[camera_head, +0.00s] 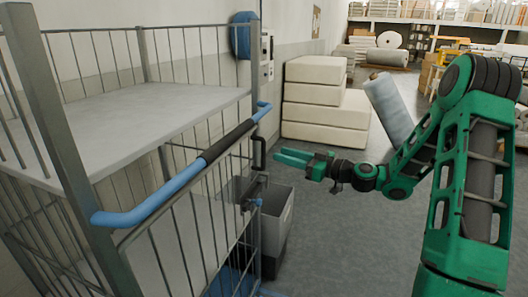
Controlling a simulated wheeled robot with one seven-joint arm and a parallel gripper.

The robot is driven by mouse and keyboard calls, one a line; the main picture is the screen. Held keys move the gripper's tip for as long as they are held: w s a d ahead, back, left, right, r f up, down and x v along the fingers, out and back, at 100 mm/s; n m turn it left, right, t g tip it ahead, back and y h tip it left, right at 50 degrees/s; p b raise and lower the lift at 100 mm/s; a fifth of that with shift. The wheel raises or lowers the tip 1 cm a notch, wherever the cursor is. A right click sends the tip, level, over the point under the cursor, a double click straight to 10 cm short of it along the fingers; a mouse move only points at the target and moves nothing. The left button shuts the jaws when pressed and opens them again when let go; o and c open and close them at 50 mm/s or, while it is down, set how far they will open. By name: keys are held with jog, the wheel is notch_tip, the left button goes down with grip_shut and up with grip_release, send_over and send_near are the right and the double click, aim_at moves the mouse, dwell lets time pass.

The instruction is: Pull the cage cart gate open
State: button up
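The cage cart (62,130) stands on the left, with grey metal posts, wire sides and a grey shelf. Its gate (200,215) is a barred panel facing me. A blue bar (165,190) with a dark grip in its middle runs along the top of the gate. A black upright handle (260,153) and a dark latch (254,190) are at the gate's far end. The gate appears closed against the cart. My gripper (277,156) is just right of the black handle, pointing left towards it. Its green fingers look slightly apart, with nothing seen between them.
A grey bin (277,225) stands behind the gate's far end. White stacked blocks (325,110) stand by the wall. A pale roll (389,108) stands tilted behind my arm. Shelves and more rolls (388,57) are at the back. Grey floor is clear below my arm.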

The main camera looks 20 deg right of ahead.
send_over(263, 168)
jog(key=shift+w+d, duration=0.15)
jog(key=shift+w, duration=0.25)
